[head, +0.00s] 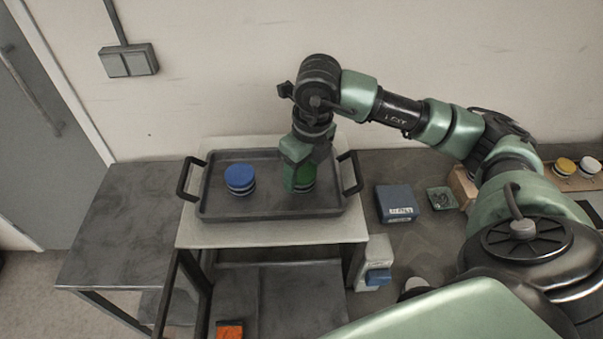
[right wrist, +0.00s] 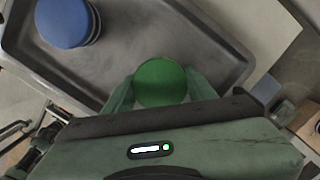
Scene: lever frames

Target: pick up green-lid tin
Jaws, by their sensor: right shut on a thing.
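The green-lid tin (head: 304,179) is in the right half of the dark tray (head: 230,212) in the head view, partly hidden by my right gripper (head: 298,182). In the right wrist view the round green lid (right wrist: 160,82) sits between the two fingers of my right gripper (right wrist: 160,92), which is shut on the tin. The head view does not clearly show whether the tin touches the tray floor. My left gripper is not in view.
A blue-lid tin (head: 239,179) stands in the tray's left half. The tray has raised handles and rests on a light-topped stand. To its right are a blue box (head: 397,203), a small green item (head: 442,198) and a yellow-lid tin (head: 565,167).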

